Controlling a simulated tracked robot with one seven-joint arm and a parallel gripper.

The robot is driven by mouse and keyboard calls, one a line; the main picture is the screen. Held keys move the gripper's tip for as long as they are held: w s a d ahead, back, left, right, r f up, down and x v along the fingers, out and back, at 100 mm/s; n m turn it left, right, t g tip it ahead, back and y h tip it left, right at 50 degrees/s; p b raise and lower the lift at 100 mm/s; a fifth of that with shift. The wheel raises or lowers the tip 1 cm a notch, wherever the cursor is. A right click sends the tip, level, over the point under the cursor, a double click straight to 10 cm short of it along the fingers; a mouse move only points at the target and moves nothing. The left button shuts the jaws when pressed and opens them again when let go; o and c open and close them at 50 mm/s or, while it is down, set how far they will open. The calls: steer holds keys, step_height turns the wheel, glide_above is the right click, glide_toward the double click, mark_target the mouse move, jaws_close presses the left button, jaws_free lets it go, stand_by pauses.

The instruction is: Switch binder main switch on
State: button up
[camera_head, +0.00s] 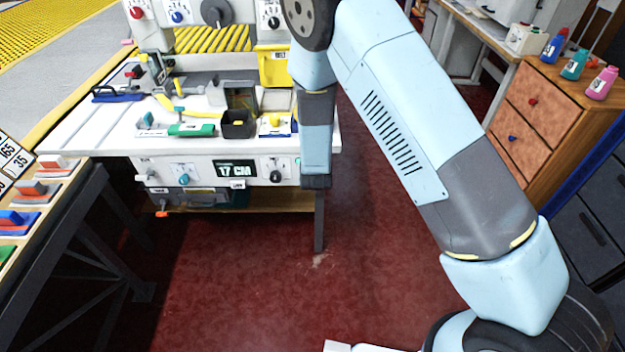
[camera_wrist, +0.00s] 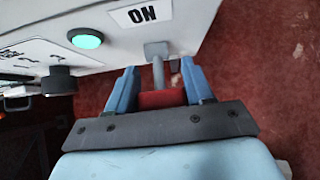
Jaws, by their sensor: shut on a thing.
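The main switch has a grey lever (camera_wrist: 158,69) with a red handle (camera_wrist: 161,98), standing out from a white panel of the binder. My gripper (camera_wrist: 160,80) has its blue fingers on both sides of the lever and is shut on the red handle. An ON label (camera_wrist: 142,14), upside down in the wrist view, is on the panel close to the lever base. A bright green lamp (camera_wrist: 87,38) is left of it. In the head view the white binder (camera_head: 240,170) stands at left centre; my arm hides the switch and gripper there.
A black knob (camera_wrist: 59,80) sticks out from the panel left of my gripper. The binder front has a 17 CM display (camera_head: 235,170). A wooden drawer cabinet (camera_head: 540,115) stands at the right. Red floor (camera_head: 260,290) is clear before the binder.

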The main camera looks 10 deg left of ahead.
steer(key=shift+w+a+r+g+h, duration=0.1)
steer(key=shift+r+g+h, duration=0.1)
steer(key=shift+g, duration=0.35)
steer(key=shift+a+r+g+h, duration=0.1)
steer(key=shift+r+g, duration=0.05)
steer(key=shift+g, duration=0.4)
steer(key=o, duration=1)
steer(key=shift+d, duration=0.1)
steer(key=shift+c, duration=0.2)
steer(key=shift+s+r, duration=0.2)
steer(key=shift+r, duration=0.2)
steer(key=v, duration=1.2)
steer(key=shift+r, duration=0.35)
steer(key=shift+d, duration=0.1)
